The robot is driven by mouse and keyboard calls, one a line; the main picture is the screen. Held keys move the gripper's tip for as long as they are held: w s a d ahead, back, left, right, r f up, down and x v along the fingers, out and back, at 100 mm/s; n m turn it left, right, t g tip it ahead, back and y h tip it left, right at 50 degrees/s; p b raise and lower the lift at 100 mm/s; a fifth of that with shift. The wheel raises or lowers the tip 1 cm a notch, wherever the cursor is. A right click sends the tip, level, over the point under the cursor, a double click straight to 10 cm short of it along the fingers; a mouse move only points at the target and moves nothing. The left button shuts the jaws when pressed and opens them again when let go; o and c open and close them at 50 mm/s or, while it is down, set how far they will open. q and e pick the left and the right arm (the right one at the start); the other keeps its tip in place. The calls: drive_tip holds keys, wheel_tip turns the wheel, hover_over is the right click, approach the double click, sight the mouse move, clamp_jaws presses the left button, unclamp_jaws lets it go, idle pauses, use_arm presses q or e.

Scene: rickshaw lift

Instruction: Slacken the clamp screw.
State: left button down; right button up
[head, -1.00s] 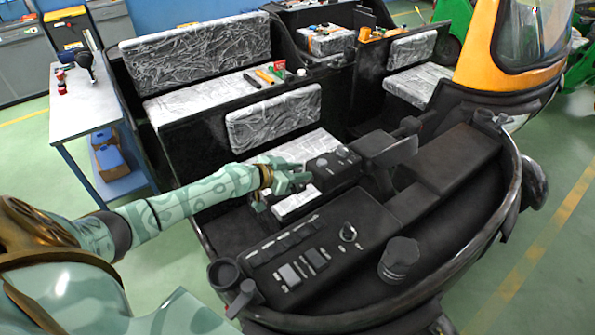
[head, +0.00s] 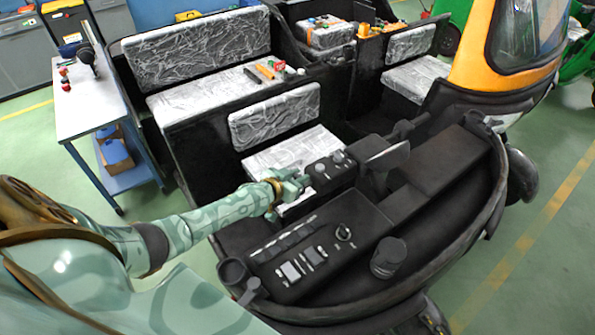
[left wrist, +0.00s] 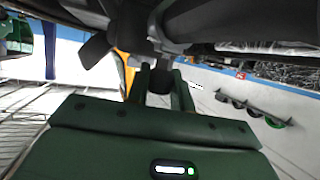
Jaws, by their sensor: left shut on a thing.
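My left gripper (head: 294,186) is at the left end of a black control box with round knobs (head: 330,172), on the cab's dashboard side. In the left wrist view its two green fingers (left wrist: 160,88) are shut on a dark round knob (left wrist: 160,80), which looks like the clamp screw. The knob sits below a dark bar or housing (left wrist: 215,20). In the head view the screw is hidden by the gripper and the box. My right gripper is not in view.
A black console with switches (head: 290,265) and a dark round cup-like part (head: 388,258) lie close to my left arm. A flat dark panel (head: 388,158) stands right of the control box. Silver-covered seats (head: 200,50) are behind. A work table (head: 85,105) stands at left.

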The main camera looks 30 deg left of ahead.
sight(295, 177)
use_arm(q)
drive_tip(key=shift+r, duration=0.1)
drive_tip(key=c, duration=1.2)
unclamp_jaws()
drive_tip(key=shift+s, duration=0.1)
drive_tip(key=shift+s+r+p, duration=0.15)
drive_tip(key=shift+s+p, duration=0.2)
drive_tip(key=p+v, duration=0.3)
drive_tip(key=v, duration=0.3)
drive_tip(key=shift+w+r, duration=0.1)
drive_tip(key=v, duration=0.9)
drive_tip(key=shift+s+a, duration=0.25)
